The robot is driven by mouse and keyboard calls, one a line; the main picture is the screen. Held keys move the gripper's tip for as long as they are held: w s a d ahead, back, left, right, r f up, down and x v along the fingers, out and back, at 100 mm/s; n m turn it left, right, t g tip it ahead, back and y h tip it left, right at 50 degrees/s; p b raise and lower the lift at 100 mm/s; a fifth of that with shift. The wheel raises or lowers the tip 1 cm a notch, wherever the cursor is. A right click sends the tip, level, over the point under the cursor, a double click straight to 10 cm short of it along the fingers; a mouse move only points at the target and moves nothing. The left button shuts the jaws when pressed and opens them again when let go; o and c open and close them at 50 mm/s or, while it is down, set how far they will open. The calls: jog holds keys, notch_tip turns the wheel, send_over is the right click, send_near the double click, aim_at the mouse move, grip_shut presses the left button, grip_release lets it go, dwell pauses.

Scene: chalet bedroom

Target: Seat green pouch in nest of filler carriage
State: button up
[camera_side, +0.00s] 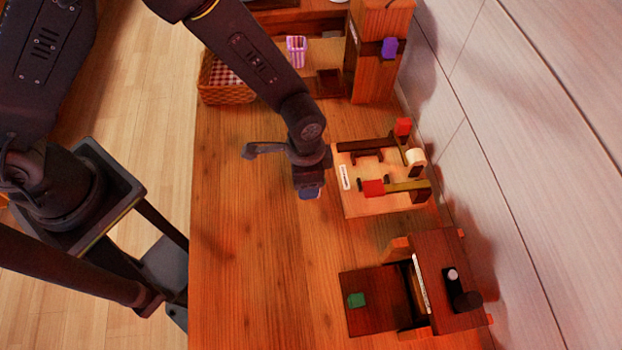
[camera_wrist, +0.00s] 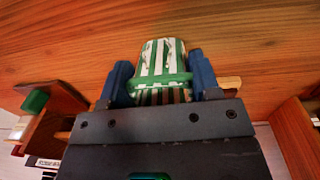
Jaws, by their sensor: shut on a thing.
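My gripper (camera_wrist: 160,82) is shut on the green pouch (camera_wrist: 160,60), a green-and-white striped, rounded piece between its two blue fingers in the wrist view. In the side view my gripper (camera_side: 309,192) hangs over the wooden table, just left of a light wooden fixture; the pouch cannot be made out there. A dark wooden machine (camera_side: 375,281) with a green block (camera_side: 356,299) stands at the lower right, apart from my gripper. The green block also shows at the left of the wrist view (camera_wrist: 35,101). Which fixture is the filler carriage, and its nest, I cannot tell.
The light wooden fixture (camera_side: 363,203) carries red blocks and dark bars. A wicker basket (camera_side: 226,88), a pink-striped container (camera_side: 296,51) and a wooden cabinet (camera_side: 382,75) are at the back. A pale wall (camera_side: 500,120) borders the right. The table's left and middle are clear.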

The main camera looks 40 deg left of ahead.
jog(key=shift+r, duration=0.6)
notch_tip(320, 180, up, 3)
jog(key=shift+f, duration=0.15)
jog(key=w+a+r, duration=0.2)
jog(key=a+r, duration=0.5)
jog(key=a, duration=0.4)
jog(key=w+a+r, duration=0.1)
jog(key=w+a, duration=0.6)
jog(key=w, duration=0.4)
jog(key=w+a, duration=0.7)
jog(key=w, duration=0.3)
jog(key=w+d+f, duration=0.1)
jog(key=d+f, duration=0.1)
jog(key=d, duration=0.1)
jog(key=w+d+f, duration=0.1)
jog(key=d+f, duration=0.1)
jog(key=d, duration=0.2)
jog(key=w+d+f, duration=0.1)
jog(key=d+f, duration=0.1)
jog(key=d, duration=0.1)
jog(key=shift+w+d+f, duration=0.3)
jog(key=shift+w+d, duration=0.05)
jog(key=shift+w, duration=0.05)
jog(key=shift+f, duration=2)
